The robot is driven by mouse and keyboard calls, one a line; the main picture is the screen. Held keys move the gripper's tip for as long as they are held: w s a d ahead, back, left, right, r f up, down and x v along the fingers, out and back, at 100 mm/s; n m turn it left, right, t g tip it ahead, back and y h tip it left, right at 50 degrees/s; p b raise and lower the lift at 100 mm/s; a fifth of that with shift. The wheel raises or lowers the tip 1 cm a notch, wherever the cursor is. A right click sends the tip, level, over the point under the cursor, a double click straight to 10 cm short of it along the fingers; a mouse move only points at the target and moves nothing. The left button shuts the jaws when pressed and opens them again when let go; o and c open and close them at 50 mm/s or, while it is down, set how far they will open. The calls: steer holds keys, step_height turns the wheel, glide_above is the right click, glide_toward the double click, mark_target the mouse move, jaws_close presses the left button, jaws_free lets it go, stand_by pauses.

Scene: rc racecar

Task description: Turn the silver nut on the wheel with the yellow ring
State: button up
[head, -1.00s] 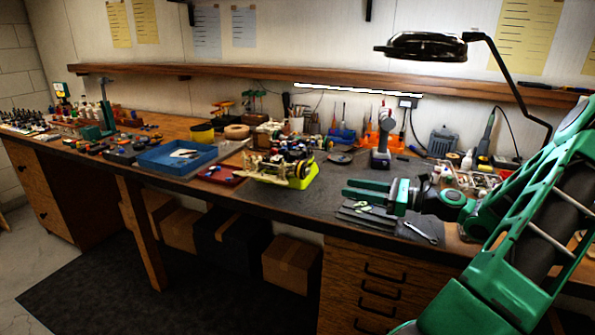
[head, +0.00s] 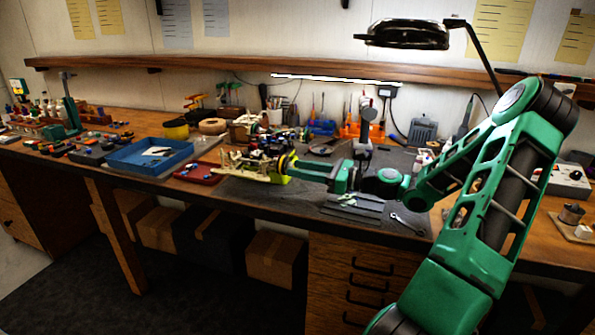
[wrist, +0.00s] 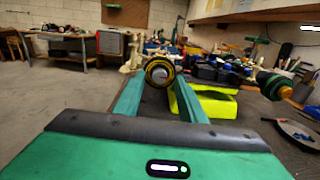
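In the wrist view the wheel with the yellow ring (wrist: 149,66) faces me, with the silver nut (wrist: 159,73) at its centre. My gripper (wrist: 158,84) is open, its two green fingers apart on the left and right of the wheel's face. I cannot tell whether either fingertip touches the wheel or nut. In the head view my gripper (head: 292,163) reaches left to the near side of the car (head: 240,161), which rests on a yellow-green stand (head: 277,180). The nut is too small to make out there.
Another wheel (wrist: 274,85) with an orange centre is at the right in the wrist view. A blue tray (head: 150,158) and a red tray (head: 196,172) lie left of the car. Flat grey bars (head: 353,205) and a wrench (head: 407,225) lie near the front edge.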

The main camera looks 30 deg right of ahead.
steer(key=shift+w+a, duration=0.2)
jaws_close()
steer(key=shift+n, duration=0.3)
steer(key=n, duration=1.6)
steer(key=shift+r+n, duration=0.1)
steer(key=shift+n, duration=0.2)
